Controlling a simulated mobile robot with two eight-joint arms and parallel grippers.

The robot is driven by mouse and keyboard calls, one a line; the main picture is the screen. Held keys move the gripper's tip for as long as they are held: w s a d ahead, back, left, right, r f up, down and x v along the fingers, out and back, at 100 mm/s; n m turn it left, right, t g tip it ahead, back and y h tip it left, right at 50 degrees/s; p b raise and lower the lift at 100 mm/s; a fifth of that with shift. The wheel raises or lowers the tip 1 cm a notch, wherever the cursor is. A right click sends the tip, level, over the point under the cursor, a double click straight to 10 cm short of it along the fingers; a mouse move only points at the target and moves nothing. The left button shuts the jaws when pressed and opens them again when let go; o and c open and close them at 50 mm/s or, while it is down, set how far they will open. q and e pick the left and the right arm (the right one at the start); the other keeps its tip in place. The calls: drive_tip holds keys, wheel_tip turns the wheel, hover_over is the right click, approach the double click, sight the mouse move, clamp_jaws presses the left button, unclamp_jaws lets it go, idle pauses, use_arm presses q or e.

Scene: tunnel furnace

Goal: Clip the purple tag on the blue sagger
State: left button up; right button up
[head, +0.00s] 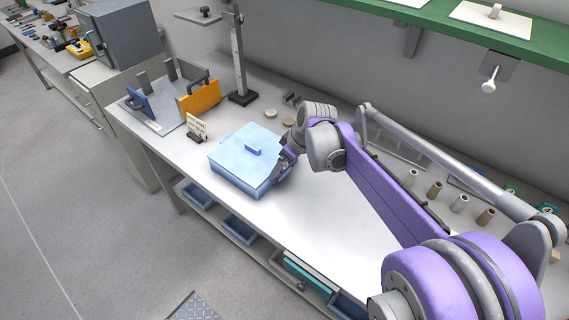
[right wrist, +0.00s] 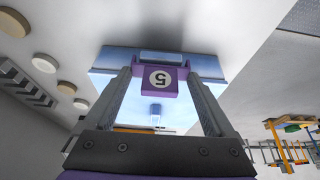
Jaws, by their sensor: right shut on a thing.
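The blue sagger (head: 228,178) stands on the white bench with a light blue lid and a small knob on top. In the right wrist view the sagger's blue lid (right wrist: 108,82) shows behind my fingers. My right gripper (head: 283,166) is at the sagger's right side. In the right wrist view its two fingers (right wrist: 160,82) are shut on the purple tag (right wrist: 143,78), which bears a 5 in a white circle, seen upside down. The tag is at the sagger's edge; I cannot tell whether it touches or is clipped on. My left gripper is not in view.
A small sign (head: 197,128) stands just left behind the sagger. Behind it are a rack with blue and orange plates (head: 200,98) and a height stand (head: 240,96). Small round discs (head: 271,114) lie behind the sagger. Several small cylinders (head: 434,188) stand at the right.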

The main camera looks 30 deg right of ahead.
drive_tip(key=shift+f, duration=0.5)
drive_tip(key=o, duration=1)
drive_tip(key=shift+r, duration=0.1)
drive_tip(key=p+v, duration=0.1)
drive_tip(key=v, duration=0.9)
drive_tip(key=shift+s+r, duration=0.15)
drive_tip(key=shift+r, duration=0.25)
